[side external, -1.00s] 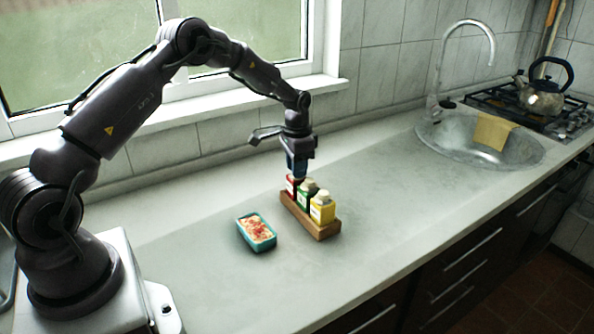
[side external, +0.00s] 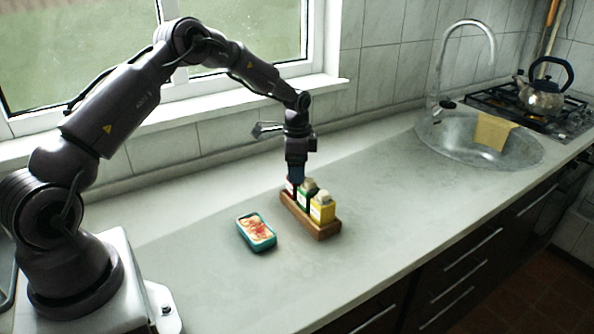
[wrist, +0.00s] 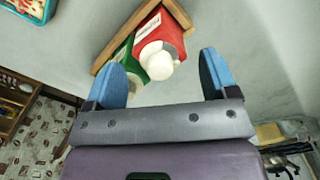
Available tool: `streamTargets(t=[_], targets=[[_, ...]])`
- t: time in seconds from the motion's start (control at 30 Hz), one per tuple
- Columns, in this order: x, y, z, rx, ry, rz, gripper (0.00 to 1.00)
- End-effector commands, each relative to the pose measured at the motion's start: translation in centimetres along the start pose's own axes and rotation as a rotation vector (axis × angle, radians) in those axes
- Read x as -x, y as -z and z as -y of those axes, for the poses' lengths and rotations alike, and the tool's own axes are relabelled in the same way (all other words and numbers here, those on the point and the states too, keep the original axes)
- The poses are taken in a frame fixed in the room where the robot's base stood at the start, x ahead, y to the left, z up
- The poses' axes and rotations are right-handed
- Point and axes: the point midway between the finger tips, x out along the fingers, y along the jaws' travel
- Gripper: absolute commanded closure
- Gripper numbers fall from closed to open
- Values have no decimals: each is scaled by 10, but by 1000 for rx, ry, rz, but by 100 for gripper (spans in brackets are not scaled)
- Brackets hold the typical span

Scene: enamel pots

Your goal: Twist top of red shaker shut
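The red shaker (side external: 289,187) stands at the far end of a wooden rack (side external: 325,231), mostly hidden behind my gripper and the green shaker. In the wrist view, the red shaker (wrist: 164,38) shows its pale top (wrist: 160,65) between my two blue fingers, with a gap on each side. My gripper (side external: 296,180) points down over the red shaker. It is open in the wrist view (wrist: 162,65). Whether the top is fully shut cannot be seen.
The green shaker (side external: 306,196) and yellow shaker (side external: 322,208) stand close beside it in the rack; the green one lies near my left finger in the wrist view. A teal food dish (side external: 258,245) sits left of the rack. The counter toward the sink (side external: 450,150) is clear.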

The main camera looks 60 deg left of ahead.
Motion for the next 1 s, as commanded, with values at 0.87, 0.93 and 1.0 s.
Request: streamTargets(t=[0.87, 0.93, 1.0], targets=[[45, 0, 0, 2, 1, -2, 21], [52, 0, 0, 2, 2, -2, 21], [59, 0, 0, 2, 1, -1, 21]])
